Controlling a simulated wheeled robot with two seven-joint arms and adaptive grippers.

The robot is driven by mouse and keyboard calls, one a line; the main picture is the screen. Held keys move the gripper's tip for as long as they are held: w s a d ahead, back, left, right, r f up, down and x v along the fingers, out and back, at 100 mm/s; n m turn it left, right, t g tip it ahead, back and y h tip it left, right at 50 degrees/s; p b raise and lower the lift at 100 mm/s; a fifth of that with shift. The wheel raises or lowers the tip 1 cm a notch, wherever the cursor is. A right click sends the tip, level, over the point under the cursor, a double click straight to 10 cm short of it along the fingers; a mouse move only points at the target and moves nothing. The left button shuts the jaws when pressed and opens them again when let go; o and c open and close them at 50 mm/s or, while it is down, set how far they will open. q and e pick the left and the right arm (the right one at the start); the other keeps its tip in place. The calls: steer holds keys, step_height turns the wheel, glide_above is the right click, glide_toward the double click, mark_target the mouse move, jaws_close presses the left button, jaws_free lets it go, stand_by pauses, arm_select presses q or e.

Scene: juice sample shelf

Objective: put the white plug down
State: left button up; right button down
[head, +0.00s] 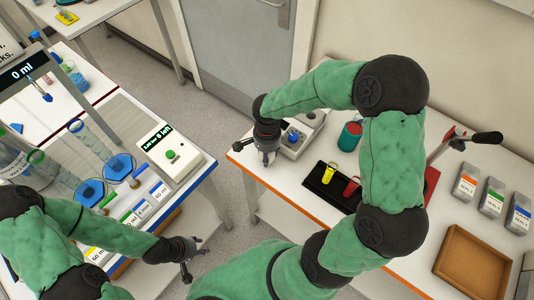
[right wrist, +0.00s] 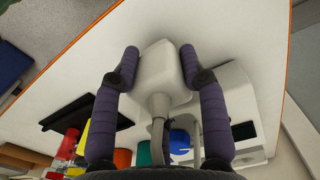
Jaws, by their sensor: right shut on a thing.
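The white plug (right wrist: 158,68) is a pale block with a grey stem and cable, seen in the right wrist view. My right gripper (right wrist: 160,58) is shut on it, one purple finger on each side. The white table top shows behind the plug; whether the plug touches it I cannot tell. In the head view my right gripper (head: 267,157) is over the left end of the right table, and the plug is mostly hidden there. My left gripper (head: 194,264) is low beside the left table, its fingers apart and empty.
A pale device with a blue knob (head: 293,137) stands close to the right gripper. A black tray (head: 322,199) holds yellow and red items. A teal and red cup (head: 350,137) stands behind it. A brown wooden tray (head: 440,262) is at right. The orange table edge (head: 272,190) is near.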

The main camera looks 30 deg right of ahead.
steer(key=c, duration=0.7)
jaws_free()
steer(key=shift+r+p, duration=0.4)
steer(key=shift+r, duration=0.05)
step_height(320, 180, up, 12)
steer(key=shift+f+p, duration=0.25)
steer(key=shift+p, duration=0.75)
